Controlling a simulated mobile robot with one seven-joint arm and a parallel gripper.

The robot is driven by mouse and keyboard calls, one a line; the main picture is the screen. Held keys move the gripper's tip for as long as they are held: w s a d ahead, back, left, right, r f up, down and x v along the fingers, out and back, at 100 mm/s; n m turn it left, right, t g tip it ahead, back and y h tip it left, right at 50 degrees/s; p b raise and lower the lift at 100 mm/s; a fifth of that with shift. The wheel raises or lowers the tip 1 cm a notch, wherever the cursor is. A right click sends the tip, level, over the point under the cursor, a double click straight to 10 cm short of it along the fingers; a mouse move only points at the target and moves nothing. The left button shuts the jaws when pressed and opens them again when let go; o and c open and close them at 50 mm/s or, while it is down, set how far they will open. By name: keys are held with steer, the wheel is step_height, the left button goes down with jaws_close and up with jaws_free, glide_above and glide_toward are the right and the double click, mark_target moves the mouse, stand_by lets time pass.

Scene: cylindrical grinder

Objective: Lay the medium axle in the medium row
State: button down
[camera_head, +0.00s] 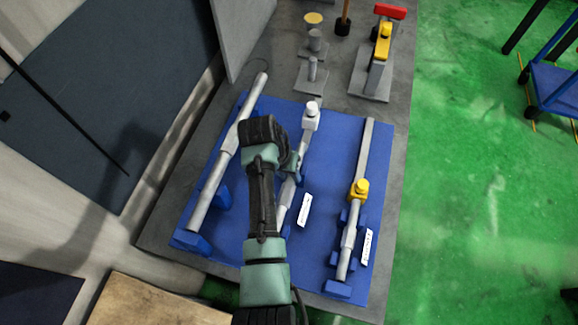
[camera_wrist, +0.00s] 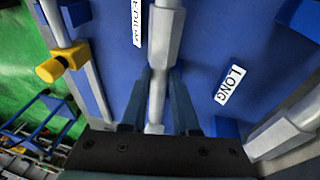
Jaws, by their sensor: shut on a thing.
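The medium axle (camera_head: 303,150) is a grey stepped rod with a pale collar (camera_head: 311,115) at its far end, along the middle of the blue board. My gripper (camera_wrist: 158,80) is shut on this axle (camera_wrist: 165,35), with one finger on each side of the shaft in the wrist view. The medium row is marked by a white label (camera_head: 304,210), partly readable in the wrist view (camera_wrist: 137,20). My arm hides part of the axle and most of the row's supports in the head view. I cannot tell whether the axle touches its supports.
A long axle (camera_head: 214,185) lies at the left of the blue board (camera_head: 325,240), beside the LONG label (camera_wrist: 230,85). An axle with a yellow collar (camera_head: 359,189) lies at the right. Grey stands (camera_head: 312,75) and a red-topped fixture (camera_head: 380,55) stand behind.

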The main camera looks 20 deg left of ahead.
stand_by(0.3)
steer(key=c, duration=0.7)
jaws_free()
steer(key=shift+f, duration=0.1)
steer(key=shift+o, duration=0.2)
